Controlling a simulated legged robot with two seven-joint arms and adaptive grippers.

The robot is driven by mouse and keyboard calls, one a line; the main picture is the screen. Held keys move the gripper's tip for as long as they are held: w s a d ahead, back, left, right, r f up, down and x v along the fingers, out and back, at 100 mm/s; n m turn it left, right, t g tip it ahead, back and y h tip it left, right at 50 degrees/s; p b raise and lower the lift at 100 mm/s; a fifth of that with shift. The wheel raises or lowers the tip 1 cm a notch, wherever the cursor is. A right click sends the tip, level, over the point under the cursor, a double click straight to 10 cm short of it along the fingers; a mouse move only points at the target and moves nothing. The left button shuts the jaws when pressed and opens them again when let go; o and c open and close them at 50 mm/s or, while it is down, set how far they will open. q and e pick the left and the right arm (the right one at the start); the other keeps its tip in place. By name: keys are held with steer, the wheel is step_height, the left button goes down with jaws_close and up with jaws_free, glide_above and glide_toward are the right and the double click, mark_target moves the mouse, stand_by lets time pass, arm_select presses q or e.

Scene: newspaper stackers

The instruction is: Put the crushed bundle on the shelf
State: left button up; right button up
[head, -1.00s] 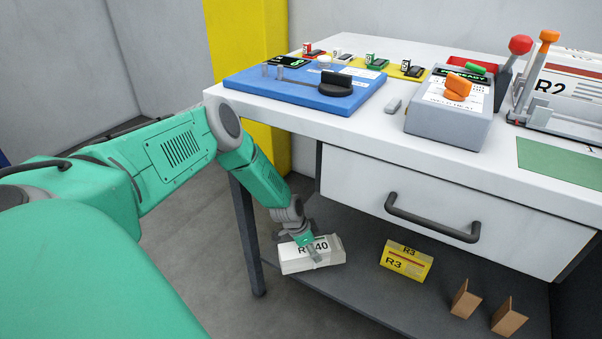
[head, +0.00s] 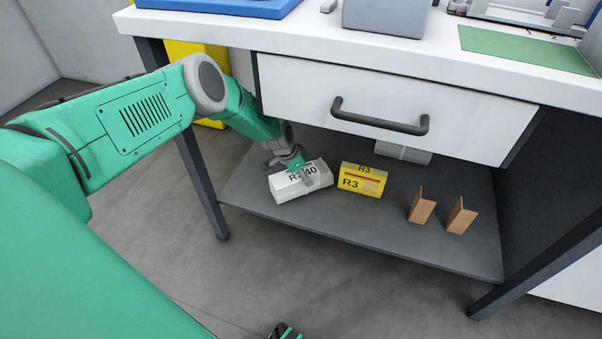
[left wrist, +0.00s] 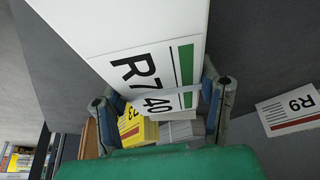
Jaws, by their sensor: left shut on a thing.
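A white bundle (head: 287,190) with a black R7 40 label is in my left gripper (head: 300,172). It is over the left part of the dark grey lower shelf (head: 400,232), slightly tilted. I cannot tell whether it touches the shelf. In the left wrist view the bundle (left wrist: 150,55) fills the upper middle, with a green stripe and a pale strap. The left gripper's fingers (left wrist: 163,102) sit on both sides of it. Crushing is not clear from these views.
A yellow R3 bundle (head: 362,181) stands just right of the white one. Two brown upright pieces (head: 440,210) stand further right. A pale strapped bundle (head: 403,152) sits at the back under the drawer (head: 390,100). An R9 label (left wrist: 290,111) shows in the left wrist view.

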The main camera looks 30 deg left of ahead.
arm_select(q)
steer(key=shift+w+f, duration=0.15)
steer(key=shift+f, duration=0.4)
steer(key=shift+r, duration=0.1)
steer(key=o, duration=1.7)
